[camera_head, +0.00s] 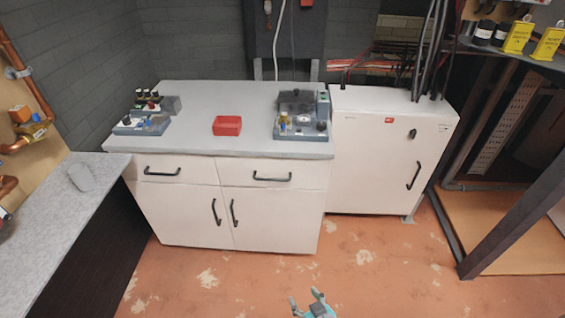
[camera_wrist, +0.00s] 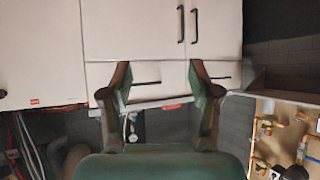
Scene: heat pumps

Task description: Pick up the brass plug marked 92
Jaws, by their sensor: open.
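No brass plug marked 92 can be made out; any markings are too small to read. On the white cabinet's grey top (camera_head: 190,95) stand two small grey-blue fixtures. The right fixture (camera_head: 301,131) carries small dark and yellowish parts, and the left fixture (camera_head: 127,128) carries dark-topped and blue parts. A red box (camera_head: 228,126) sits between them. My gripper (camera_head: 308,304) is low at the bottom of the head view, over the floor in front of the cabinet and away from the fixtures. In the wrist view its two fingers (camera_wrist: 160,90) are spread apart with nothing between them.
The cabinet (camera_head: 270,205) has black handles. A white electrical box (camera_head: 392,150) stands to its right. A grey worktop (camera_head: 60,205) runs along the left, near copper pipes (camera_head: 28,75). Yellow containers (camera_head: 518,37) are at upper right. The floor (camera_head: 230,285) in front is clear.

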